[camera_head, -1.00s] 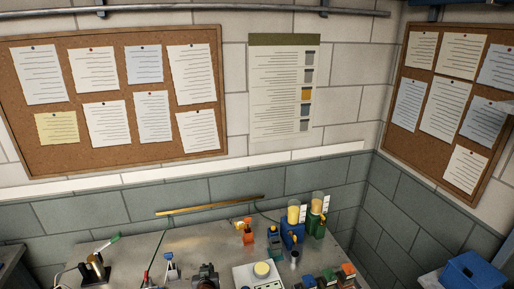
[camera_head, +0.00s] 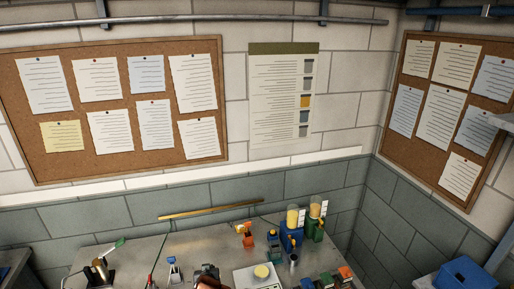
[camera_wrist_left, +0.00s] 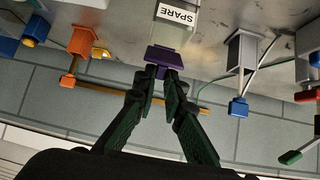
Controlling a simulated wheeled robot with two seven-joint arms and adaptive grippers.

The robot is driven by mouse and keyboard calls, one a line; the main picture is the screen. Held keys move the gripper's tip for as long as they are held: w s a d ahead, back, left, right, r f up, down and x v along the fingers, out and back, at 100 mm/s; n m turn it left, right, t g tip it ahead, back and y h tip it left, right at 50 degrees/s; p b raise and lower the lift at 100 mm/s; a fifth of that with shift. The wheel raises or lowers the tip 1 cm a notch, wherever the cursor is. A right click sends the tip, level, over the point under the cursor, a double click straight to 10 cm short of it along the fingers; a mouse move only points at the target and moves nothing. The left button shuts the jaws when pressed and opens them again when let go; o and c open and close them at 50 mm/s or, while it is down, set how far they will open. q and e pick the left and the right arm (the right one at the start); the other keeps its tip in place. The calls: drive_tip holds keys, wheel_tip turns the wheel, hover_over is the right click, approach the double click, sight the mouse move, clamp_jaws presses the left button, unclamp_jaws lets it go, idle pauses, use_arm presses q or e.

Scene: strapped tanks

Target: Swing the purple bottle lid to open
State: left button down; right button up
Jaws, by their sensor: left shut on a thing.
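In the left wrist view, which looks upside down, a purple lid (camera_wrist_left: 165,56) sits on a pale, clear-looking bottle (camera_wrist_left: 182,33) with a white "SPARE" label (camera_wrist_left: 177,16). My left gripper (camera_wrist_left: 161,76) has its two dark green fingers close together at the lid's near edge, shut on the purple lid. The fingertips partly cover that edge, and I cannot tell how far the lid is swung. In the head view I cannot make out the purple lid. My right gripper is not in view.
An orange block-like device (camera_wrist_left: 82,42) and a white box with a blue tip (camera_wrist_left: 240,60) flank the bottle. In the head view, blue (camera_head: 291,236) and green (camera_head: 314,230) tank holders stand at the table's back right.

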use_arm(q)
drive_tip(key=shift+w+a+r+g+p, duration=0.1)
drive_tip(key=shift+w+r+g+p, duration=0.55)
drive_tip(key=shift+p, duration=1)
drive_tip(key=shift+s+f+g, duration=0.15)
drive_tip(key=shift+f+g, duration=0.1)
drive_tip(key=shift+f, duration=0.2)
drive_tip(key=shift+w+r+g+h+p, duration=0.4)
drive_tip(key=shift+g+p, duration=0.2)
drive_tip(key=shift+p, duration=0.45)
drive_tip(key=c, duration=2.3)
unclamp_jaws()
drive_tip(key=shift+a+f, duration=0.1)
drive_tip(key=shift+f, duration=0.25)
drive_tip(key=shift+c, duration=0.2)
drive_tip(key=shift+o, duration=2)
drive_tip(key=shift+r, duration=0.1)
